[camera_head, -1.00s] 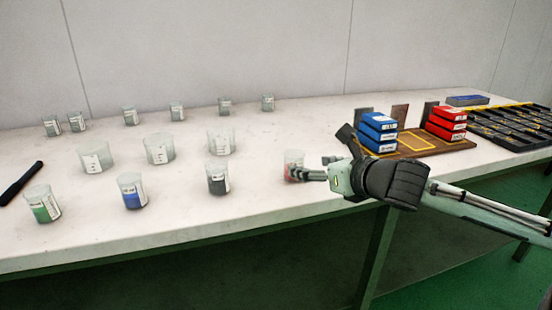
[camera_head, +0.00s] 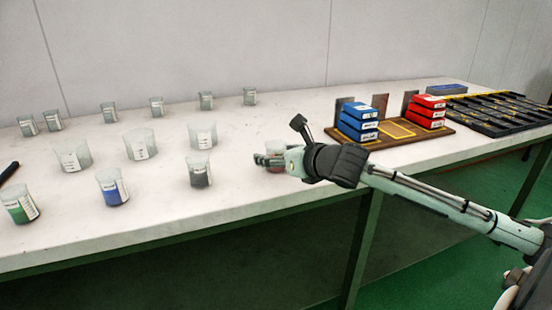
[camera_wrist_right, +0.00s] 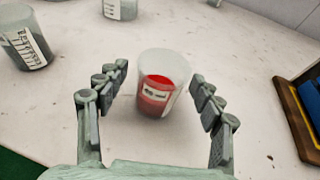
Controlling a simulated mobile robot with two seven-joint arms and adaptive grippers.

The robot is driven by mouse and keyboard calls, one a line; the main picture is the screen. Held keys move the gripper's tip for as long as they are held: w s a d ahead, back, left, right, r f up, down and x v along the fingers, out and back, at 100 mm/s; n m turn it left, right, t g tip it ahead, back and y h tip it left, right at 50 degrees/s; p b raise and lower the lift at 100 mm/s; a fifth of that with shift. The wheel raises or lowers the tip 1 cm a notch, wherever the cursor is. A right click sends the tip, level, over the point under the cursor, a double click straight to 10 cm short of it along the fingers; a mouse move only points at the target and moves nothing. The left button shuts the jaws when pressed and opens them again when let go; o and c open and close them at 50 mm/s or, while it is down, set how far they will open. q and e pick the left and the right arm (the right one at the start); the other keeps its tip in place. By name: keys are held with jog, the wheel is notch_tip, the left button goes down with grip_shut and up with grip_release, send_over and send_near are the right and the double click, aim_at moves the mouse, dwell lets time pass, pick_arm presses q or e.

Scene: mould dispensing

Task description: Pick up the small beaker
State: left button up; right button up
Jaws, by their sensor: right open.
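Several small beakers stand on the white table. One with red contents (camera_wrist_right: 157,88) stands upright between the fingers of my right gripper (camera_wrist_right: 157,98) in the right wrist view, with a gap on both sides. The fingers are spread open and hold nothing. Beakers with dark (camera_head: 201,171), blue (camera_head: 112,188) and green (camera_head: 20,206) contents stand in the front row to the left.
Larger clear beakers (camera_head: 141,145) and small empty ones (camera_head: 109,112) stand behind. To the right are a wooden board (camera_head: 440,138) with blue boxes (camera_head: 358,124) and red boxes (camera_head: 428,112), and a black tray (camera_head: 490,122). The table's front edge runs below my right arm.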

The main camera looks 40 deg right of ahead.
jog(key=shift+w, duration=0.25)
pick_arm(q)
jog(key=shift+s+f, duration=0.1)
jog(key=shift+f, duration=0.1)
pick_arm(e)
jog(key=shift+c, duration=0.4)
pick_arm(q)
jog(key=shift+d, duration=0.1)
pick_arm(e)
jog(key=c, duration=1.2)
